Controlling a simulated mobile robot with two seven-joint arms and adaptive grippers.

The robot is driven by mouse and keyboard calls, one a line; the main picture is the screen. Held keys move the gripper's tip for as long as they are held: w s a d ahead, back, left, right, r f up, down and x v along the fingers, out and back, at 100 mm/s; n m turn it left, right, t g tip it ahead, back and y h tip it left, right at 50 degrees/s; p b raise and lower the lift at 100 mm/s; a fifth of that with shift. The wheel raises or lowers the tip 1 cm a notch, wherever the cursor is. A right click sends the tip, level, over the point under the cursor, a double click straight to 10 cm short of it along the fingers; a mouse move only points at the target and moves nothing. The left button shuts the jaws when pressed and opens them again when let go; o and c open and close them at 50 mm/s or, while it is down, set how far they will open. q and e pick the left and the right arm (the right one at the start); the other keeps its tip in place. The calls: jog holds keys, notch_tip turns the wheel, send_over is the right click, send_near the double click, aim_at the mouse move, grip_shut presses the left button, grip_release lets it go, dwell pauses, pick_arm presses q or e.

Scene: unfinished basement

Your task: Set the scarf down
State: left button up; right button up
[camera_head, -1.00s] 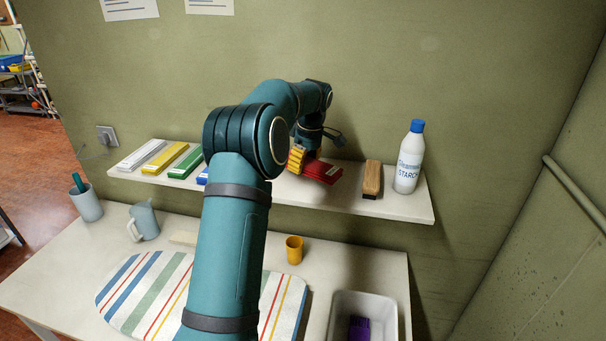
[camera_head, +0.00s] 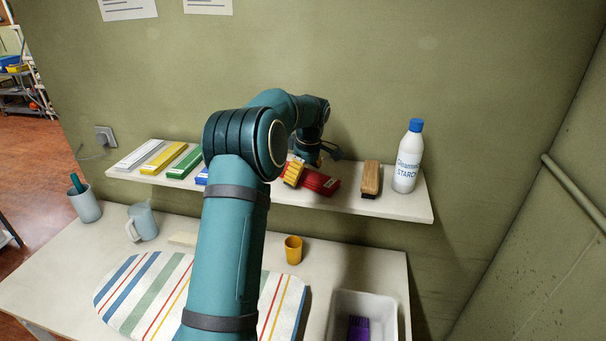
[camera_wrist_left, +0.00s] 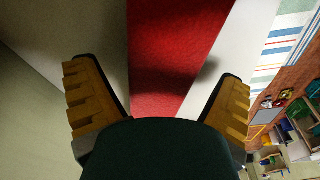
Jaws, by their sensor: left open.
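The scarf is a folded red cloth (camera_head: 320,183) lying on the wall shelf (camera_head: 400,207), right of the blue folded piece. My left gripper (camera_head: 301,174) is at it, with one yellow-padded finger showing in front of the cloth's left part. The rest of the gripper is partly hidden behind my own arm. In the left wrist view the two fingers (camera_wrist_left: 158,105) stand wide apart, with the red cloth (camera_wrist_left: 170,55) between them and pale shelf on both sides. My right gripper is not in view.
Folded white, yellow, green and blue pieces (camera_head: 184,161) line the shelf's left. A wooden brush (camera_head: 371,178) and a starch bottle (camera_head: 408,160) stand to the right. Below are a table with a striped board (camera_head: 140,295), an orange cup (camera_head: 293,249) and a grey bin (camera_head: 385,303).

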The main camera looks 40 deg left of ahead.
aim_at(309, 174)
pick_arm(q)
notch_tip(309, 174, up, 12)
jog(key=d+p, duration=0.1)
jog(key=shift+d+r, duration=0.15)
jog(key=shift+d, duration=0.25)
jog(key=shift+w, duration=0.15)
dwell(0.4)
